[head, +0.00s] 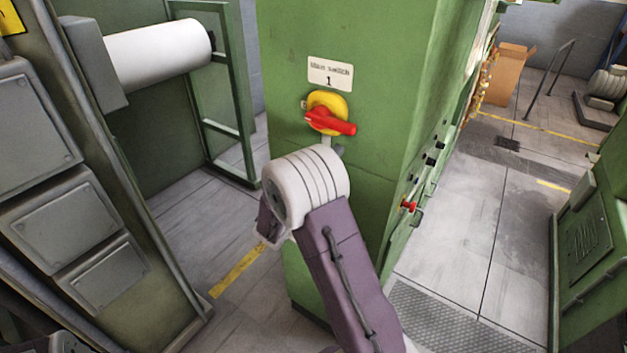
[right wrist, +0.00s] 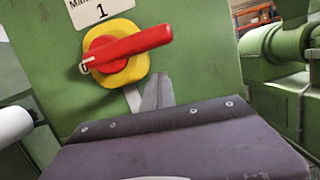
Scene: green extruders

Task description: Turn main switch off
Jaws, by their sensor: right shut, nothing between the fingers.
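The main switch is a red rotary handle (head: 331,122) on a round yellow plate (head: 327,101), on the front of a green cabinet (head: 380,80). The handle lies nearly level, its long end pointing right and slightly down in the head view. In the right wrist view the red handle (right wrist: 130,48) crosses the yellow plate (right wrist: 117,76). My right gripper (head: 332,146) is just below the switch, mostly hidden behind my wrist. In the right wrist view its fingertips (right wrist: 158,90) are shut and empty, below the plate. I cannot tell whether they touch it. My left gripper is not in view.
A white label marked 1 (head: 330,74) is above the switch. A red knob (head: 409,205) sticks out from the cabinet's right side. Grey floor (head: 480,220) is open to the right. A machine with a white roll (head: 160,52) stands to the left.

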